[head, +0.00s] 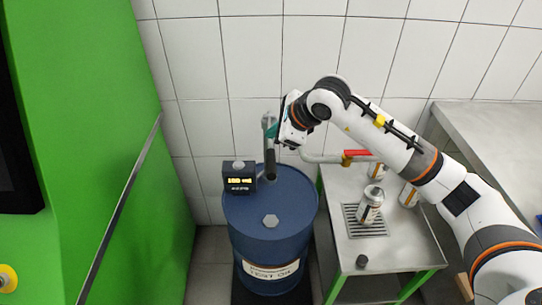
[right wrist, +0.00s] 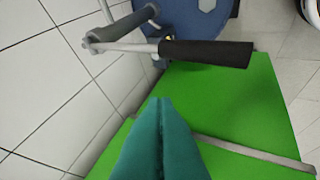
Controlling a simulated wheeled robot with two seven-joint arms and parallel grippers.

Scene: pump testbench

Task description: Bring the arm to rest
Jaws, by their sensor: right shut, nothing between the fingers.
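My right arm reaches in from the right in the head view. Its white wrist sits above the right side of the blue drum, and the teal fingers of my right gripper (head: 271,131) point left, beside the upright pump handle (head: 270,165). In the right wrist view the teal fingers (right wrist: 160,102) are shut against each other with nothing between them. The pump's dark grip (right wrist: 205,53) shows beyond the fingertips there, apart from them in the picture. My left gripper is not in view.
The blue drum (head: 250,212) bears a small black display box (head: 239,178). A metal table (head: 345,255) at the right carries a can (head: 370,205) on a drain grate, with more cans behind it and a red-handled tap (head: 357,153) above. A green cabinet (head: 105,120) stands at left.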

